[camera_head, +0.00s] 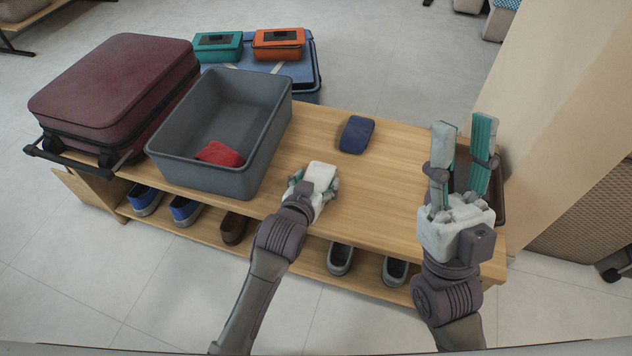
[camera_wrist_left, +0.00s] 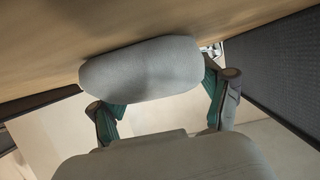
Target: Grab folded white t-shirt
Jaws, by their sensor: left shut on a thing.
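The folded white t-shirt (camera_head: 322,171) is a small pale bundle near the front edge of the wooden bench, right of the grey bin. My left gripper (camera_head: 314,181) is shut on it. In the left wrist view the white t-shirt (camera_wrist_left: 140,70) is a rounded pale roll between the fingers of my left gripper (camera_wrist_left: 160,90), close to the wooden surface. Whether it touches the wood is unclear. My right gripper (camera_head: 464,150) is open and empty over the bench's right end, its fingers apart and pointing up in the picture.
A grey bin (camera_head: 220,178) holding a red folded cloth (camera_head: 220,153) stands on the wooden bench (camera_head: 390,190). A dark blue folded item (camera_head: 356,134) lies behind the t-shirt. A maroon suitcase (camera_head: 115,90) is at left. Shoes (camera_head: 341,258) sit on the lower shelf.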

